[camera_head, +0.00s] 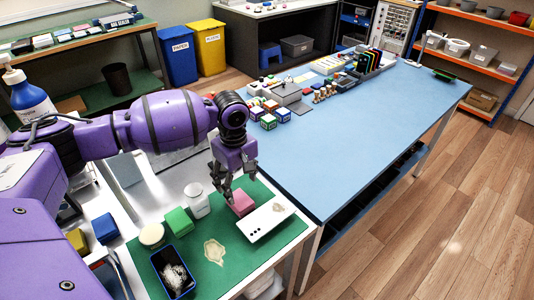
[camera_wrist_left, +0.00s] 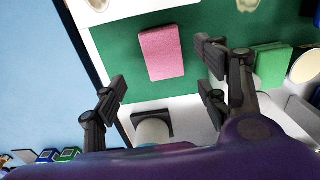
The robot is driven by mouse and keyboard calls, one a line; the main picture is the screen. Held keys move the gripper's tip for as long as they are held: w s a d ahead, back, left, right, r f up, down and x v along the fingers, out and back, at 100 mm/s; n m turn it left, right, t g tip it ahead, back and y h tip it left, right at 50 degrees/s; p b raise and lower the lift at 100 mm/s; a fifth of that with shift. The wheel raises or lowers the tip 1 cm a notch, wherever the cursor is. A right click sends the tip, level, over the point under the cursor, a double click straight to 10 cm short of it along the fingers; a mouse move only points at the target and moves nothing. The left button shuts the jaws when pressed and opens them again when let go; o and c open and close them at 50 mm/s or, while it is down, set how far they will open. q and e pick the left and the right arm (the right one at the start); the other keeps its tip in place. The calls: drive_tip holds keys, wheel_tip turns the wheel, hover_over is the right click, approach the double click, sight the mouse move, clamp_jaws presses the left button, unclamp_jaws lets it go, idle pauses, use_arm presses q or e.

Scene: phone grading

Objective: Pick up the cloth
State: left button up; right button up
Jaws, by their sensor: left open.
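The cloth appears to be the folded pink rectangle (camera_head: 241,203) lying on the green mat (camera_head: 204,276), beside a white phone-like slab (camera_head: 266,222). It also shows in the left wrist view as a flat pink rectangle (camera_wrist_left: 162,52) on green. My left gripper (camera_head: 234,192) hangs just above and behind the cloth, fingers pointing down. In the left wrist view its spread fingers (camera_wrist_left: 160,72) have the cloth ahead between them, with nothing held. Contact with the cloth is not visible. My right gripper is not in view.
A green block (camera_head: 179,222), a white jar (camera_head: 197,201), a round beige-topped container (camera_head: 152,235) and a dark blue bin (camera_head: 173,272) stand left of the cloth. A tan patch (camera_head: 214,251) lies on the mat. The blue table (camera_head: 340,140) adjoins behind and to the right, its near part clear.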

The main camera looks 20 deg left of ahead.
sight(240, 199)
use_arm(q)
drive_tip(key=shift+s+f, duration=0.2)
drive_tip(key=shift+f, duration=0.4)
drive_tip(key=shift+s+f, duration=0.2)
drive_tip(key=shift+f, duration=0.35)
wheel_tip(240, 199, down, 5)
drive_tip(key=shift+r, duration=0.2)
drive_tip(key=shift+f, duration=0.2)
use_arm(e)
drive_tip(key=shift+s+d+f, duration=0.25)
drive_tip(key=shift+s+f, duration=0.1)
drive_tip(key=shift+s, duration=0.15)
use_arm(q)
drive_tip(key=shift+c, duration=0.5)
drive_tip(key=c, duration=0.9)
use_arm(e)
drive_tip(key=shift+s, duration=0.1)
use_arm(q)
wheel_tip(240, 199, up, 9)
drive_tip(key=shift+r, duration=0.55)
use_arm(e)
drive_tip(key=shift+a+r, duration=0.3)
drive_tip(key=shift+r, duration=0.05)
